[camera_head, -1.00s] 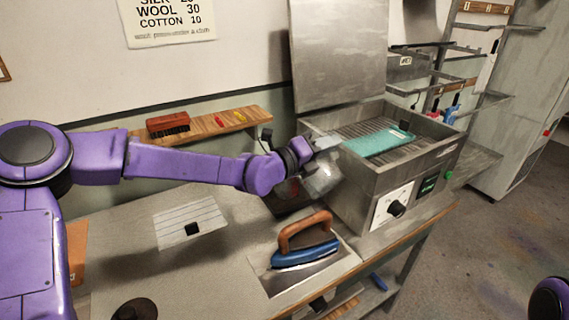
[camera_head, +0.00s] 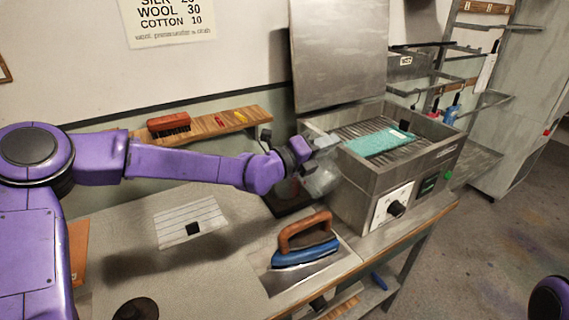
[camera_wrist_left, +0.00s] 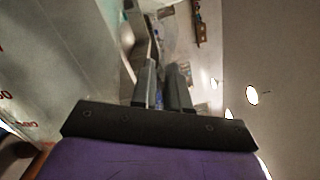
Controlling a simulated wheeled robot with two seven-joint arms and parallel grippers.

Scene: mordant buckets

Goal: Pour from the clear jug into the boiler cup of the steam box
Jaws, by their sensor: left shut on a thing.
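The clear jug (camera_head: 321,181) hangs below my left gripper (camera_head: 324,146) at the left end of the steam box (camera_head: 375,184). My left gripper is shut on the jug. The jug is see-through and blurred, so I cannot tell its exact tilt or how much is in it. The steam box is a grey metal box with its lid (camera_head: 338,55) raised, and a teal cloth (camera_head: 378,142) lies on its slats. I cannot make out the boiler cup. In the left wrist view the two fingers (camera_wrist_left: 164,85) are close together; the jug is not clear there. My right gripper is out of view.
A blue iron with a wooden handle (camera_head: 304,241) stands on a plate in front of the jug. A wooden shelf with a red brush (camera_head: 169,124) runs along the wall behind my left arm. A striped card (camera_head: 191,222) lies on the bench, with clear room around it.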

